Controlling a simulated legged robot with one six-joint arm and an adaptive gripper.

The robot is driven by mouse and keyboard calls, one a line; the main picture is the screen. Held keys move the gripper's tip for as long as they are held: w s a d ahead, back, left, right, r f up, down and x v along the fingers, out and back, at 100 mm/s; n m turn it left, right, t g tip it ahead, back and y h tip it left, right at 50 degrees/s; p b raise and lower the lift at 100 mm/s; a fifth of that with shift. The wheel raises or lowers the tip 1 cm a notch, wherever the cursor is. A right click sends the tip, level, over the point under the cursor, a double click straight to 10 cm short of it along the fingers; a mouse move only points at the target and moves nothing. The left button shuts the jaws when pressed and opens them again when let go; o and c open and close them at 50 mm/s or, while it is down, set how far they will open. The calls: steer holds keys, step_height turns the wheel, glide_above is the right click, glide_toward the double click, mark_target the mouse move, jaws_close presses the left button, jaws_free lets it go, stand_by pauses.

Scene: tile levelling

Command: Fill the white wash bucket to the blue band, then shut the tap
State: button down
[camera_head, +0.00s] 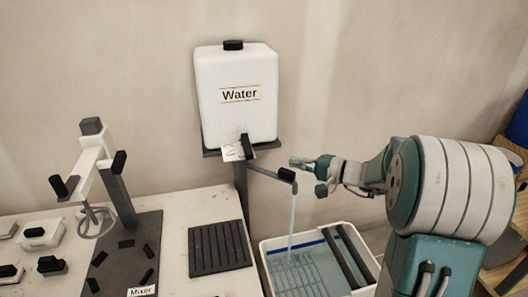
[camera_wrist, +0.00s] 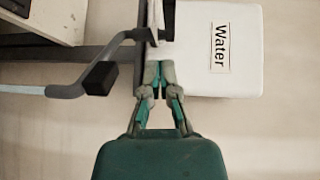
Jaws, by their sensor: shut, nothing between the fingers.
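The white wash bucket (camera_head: 300,235) stands on the floor below the spout, with a blue band (camera_head: 308,242) along its inner wall. Pale water (camera_head: 290,273) lies in it, its surface seeming below the band at the back. The tap's black lever (camera_head: 246,146) is at the foot of the white Water tank (camera_head: 236,95). My gripper (camera_head: 294,162) is shut and empty, right of the lever, apparently not touching it.
Two dark bars and a wire grid sit in the bucket. A dark ribbed mat (camera_head: 219,249) lies on the white bench at left. A mixer stand (camera_head: 115,190) and several small blocks stand further left. The wall behind is bare.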

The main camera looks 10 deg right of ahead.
steer(key=d+m+t, duration=0.2)
steer(key=d+t, duration=0.1)
glide_toward(247, 146)
steer(key=x, duration=0.6)
steer(key=shift+w+d+f+h, duration=0.3)
steer(key=shift+w+f+h, duration=0.1)
steer(key=shift+w, duration=0.1)
steer(key=shift+d, duration=0.15)
